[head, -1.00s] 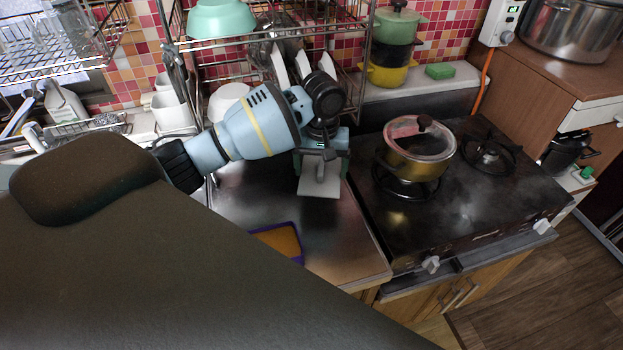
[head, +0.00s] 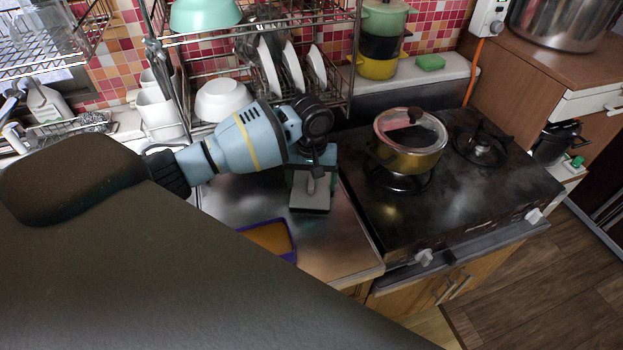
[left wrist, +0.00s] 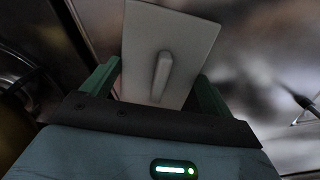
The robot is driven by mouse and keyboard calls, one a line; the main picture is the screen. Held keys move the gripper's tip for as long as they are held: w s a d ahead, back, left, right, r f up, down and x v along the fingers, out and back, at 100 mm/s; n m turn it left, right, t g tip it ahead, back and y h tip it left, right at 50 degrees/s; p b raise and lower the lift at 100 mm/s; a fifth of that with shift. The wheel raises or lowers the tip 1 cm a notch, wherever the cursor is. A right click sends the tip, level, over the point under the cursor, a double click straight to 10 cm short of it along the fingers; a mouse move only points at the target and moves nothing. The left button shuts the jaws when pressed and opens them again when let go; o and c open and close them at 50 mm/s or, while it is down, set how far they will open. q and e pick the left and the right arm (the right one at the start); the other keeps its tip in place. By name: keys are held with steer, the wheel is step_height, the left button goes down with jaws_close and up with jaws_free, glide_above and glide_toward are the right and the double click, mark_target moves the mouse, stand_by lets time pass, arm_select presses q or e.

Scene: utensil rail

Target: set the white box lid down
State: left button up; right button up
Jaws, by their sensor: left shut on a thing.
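The white box lid (head: 311,199) is a pale flat plate with a raised bar handle, over the steel counter (head: 340,235) just left of the stove. My left gripper (head: 312,175) is shut on it. In the left wrist view the lid (left wrist: 190,38) sits between the green fingers of the gripper (left wrist: 160,88), its handle facing the camera. The lid's underside is hidden, and I cannot tell whether it touches the counter. My right gripper is not in view.
A purple-rimmed orange tray (head: 270,238) lies on the counter in front of the lid. The stove (head: 450,205) with a lidded pot (head: 408,150) stands to the right. A dish rack (head: 345,90) with plates and a white bowl (head: 222,99) is behind. Bare steel surrounds the lid.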

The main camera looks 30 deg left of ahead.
mark_target(311, 180)
arm_select(q)
steer(key=shift+f, duration=0.15)
steer(key=o, duration=0.8)
step_height(311, 180, up, 12)
steer(key=shift+p, duration=0.3)
